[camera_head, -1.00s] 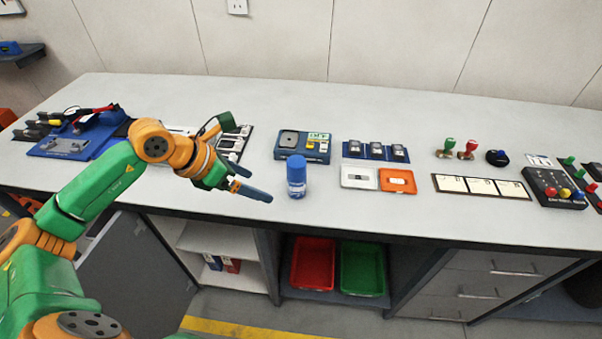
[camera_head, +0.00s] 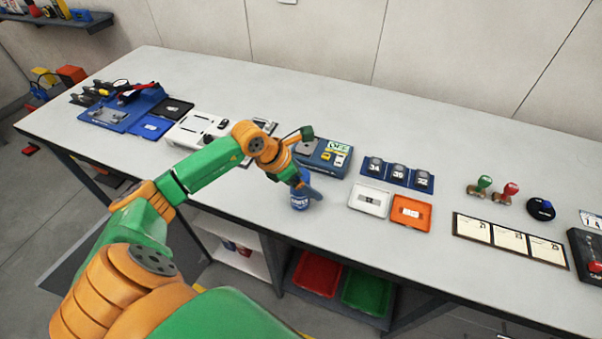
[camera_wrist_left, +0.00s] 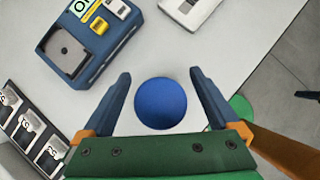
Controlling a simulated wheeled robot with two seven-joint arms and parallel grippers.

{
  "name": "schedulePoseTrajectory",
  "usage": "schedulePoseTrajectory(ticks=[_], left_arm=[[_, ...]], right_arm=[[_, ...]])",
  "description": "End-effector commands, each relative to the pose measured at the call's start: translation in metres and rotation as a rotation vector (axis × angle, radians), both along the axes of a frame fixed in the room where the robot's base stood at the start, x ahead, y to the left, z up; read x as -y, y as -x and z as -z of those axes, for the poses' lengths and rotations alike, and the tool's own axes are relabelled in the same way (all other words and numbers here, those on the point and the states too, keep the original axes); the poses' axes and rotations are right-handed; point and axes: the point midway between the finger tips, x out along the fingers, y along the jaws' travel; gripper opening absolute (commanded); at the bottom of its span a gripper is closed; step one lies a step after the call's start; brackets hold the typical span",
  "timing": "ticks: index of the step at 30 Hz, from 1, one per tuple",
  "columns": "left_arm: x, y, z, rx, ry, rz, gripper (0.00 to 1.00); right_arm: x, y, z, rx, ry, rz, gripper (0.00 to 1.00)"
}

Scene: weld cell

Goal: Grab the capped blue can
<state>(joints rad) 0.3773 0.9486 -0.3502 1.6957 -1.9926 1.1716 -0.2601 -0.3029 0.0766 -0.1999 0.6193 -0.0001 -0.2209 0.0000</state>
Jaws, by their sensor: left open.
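The capped blue can (camera_head: 299,203) stands upright near the front edge of the workbench, partly hidden by my left gripper (camera_head: 307,188). In the left wrist view its round blue cap (camera_wrist_left: 160,104) shows from above. The cap sits between the two fingers of my left gripper (camera_wrist_left: 160,88), with a gap on each side. The left gripper is open around the can, with nothing gripped. My right gripper is not in view.
A blue-grey device (camera_head: 322,157) stands just behind the can. A white tray (camera_head: 369,201) and an orange tray (camera_head: 411,213) lie to its right. The bench (camera_head: 240,210) is clear to the front left. Red (camera_head: 317,272) and green (camera_head: 367,291) bins sit below.

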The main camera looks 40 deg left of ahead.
Motion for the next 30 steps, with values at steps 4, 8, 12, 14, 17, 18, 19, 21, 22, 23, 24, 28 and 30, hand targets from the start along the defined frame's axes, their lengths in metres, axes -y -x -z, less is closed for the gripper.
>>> schedulePoseTrajectory(ticks=[4,8,12,14,17,18,19,21,22,23,24,28,30], left_arm=[[0.000,0.000,0.000,0.000,0.000,0.000,0.84],[0.000,0.000,0.000,0.000,0.000,0.000,0.49],[0.000,0.000,0.000,0.000,0.000,-0.001,0.11],[0.000,0.000,0.000,0.000,0.000,-0.001,0.00],[0.000,0.000,0.000,0.001,0.001,0.000,0.00],[0.000,0.000,0.000,0.001,0.001,0.000,0.00],[0.000,0.000,0.000,0.001,0.001,0.000,0.00],[0.000,0.000,-0.001,0.002,0.000,-0.001,0.00],[0.000,0.000,-0.001,0.002,0.000,-0.001,0.00],[0.000,-0.001,-0.003,0.003,0.001,-0.001,0.00],[0.000,-0.001,-0.005,0.005,0.000,0.000,0.00],[-0.001,-0.002,-0.023,0.010,-0.002,0.000,0.00],[-0.009,0.008,-0.039,0.005,-0.007,-0.003,0.00]], right_arm=[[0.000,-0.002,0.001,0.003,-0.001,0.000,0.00],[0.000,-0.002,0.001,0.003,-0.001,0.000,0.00],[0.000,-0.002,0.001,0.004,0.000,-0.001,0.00],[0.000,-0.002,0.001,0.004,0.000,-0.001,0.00],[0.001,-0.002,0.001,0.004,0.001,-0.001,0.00],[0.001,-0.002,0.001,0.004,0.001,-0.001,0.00],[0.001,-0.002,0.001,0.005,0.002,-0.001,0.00],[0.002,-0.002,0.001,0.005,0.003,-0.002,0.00],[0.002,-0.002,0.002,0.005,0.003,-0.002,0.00],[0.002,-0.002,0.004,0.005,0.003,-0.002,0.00],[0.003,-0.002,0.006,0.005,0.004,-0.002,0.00],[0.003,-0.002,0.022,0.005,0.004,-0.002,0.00],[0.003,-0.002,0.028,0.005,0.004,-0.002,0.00]])
